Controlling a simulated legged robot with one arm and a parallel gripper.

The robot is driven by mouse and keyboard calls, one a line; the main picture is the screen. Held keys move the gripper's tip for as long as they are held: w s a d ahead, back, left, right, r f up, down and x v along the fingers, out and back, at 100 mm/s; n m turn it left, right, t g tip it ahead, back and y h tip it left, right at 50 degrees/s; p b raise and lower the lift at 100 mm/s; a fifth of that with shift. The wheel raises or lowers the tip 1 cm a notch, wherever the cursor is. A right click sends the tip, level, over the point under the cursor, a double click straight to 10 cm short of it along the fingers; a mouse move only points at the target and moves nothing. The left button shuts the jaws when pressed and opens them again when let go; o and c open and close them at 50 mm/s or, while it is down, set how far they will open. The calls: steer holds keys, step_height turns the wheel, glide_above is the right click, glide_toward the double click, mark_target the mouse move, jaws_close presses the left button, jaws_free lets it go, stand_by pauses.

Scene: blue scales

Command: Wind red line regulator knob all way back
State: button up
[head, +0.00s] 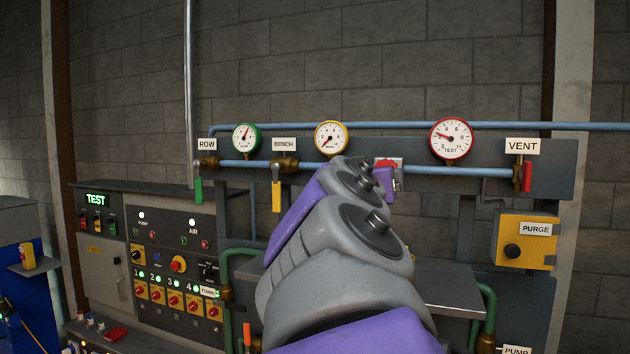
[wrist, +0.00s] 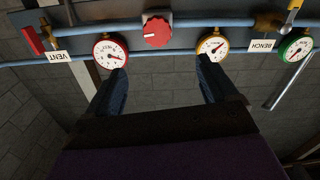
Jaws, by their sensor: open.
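The red regulator knob (wrist: 157,31) is in the upper middle of the wrist view, which shows the panel upside down. It is round and ridged, with a pale mark at its edge. My gripper (wrist: 161,63) is open and empty, its two dark fingers wide apart below the knob in that picture, not around it. In the head view only a red piece of the knob (head: 386,163) shows behind my arm, which hides the rest and the gripper fingers. The red-rimmed TEST gauge (head: 451,138) is right of it in the head view; its needle points left of upright.
A yellow gauge (head: 331,138) and a green gauge (head: 246,138) stand along the blue pipe. Valve levers hang nearby: green (head: 198,190), yellow (head: 276,196) and red (head: 527,176). A grey shelf (head: 455,294) lies below the panel. A yellow PURGE box (head: 525,242) is at right.

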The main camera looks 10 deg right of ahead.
steer(key=shift+d+f+p+x, duration=0.15)
steer(key=shift+p+x, duration=0.6)
steer(key=shift+x, duration=3.4)
steer(key=shift+d+f+p+x, duration=0.15)
steer(key=shift+p+x, duration=0.55)
steer(key=shift+x, duration=3.5)
steer(key=shift+s+a, duration=0.1)
steer(key=shift+s, duration=0.1)
steer(key=c, duration=1)
steer(key=shift+o, duration=0.2)
steer(key=shift+n, duration=0.7)
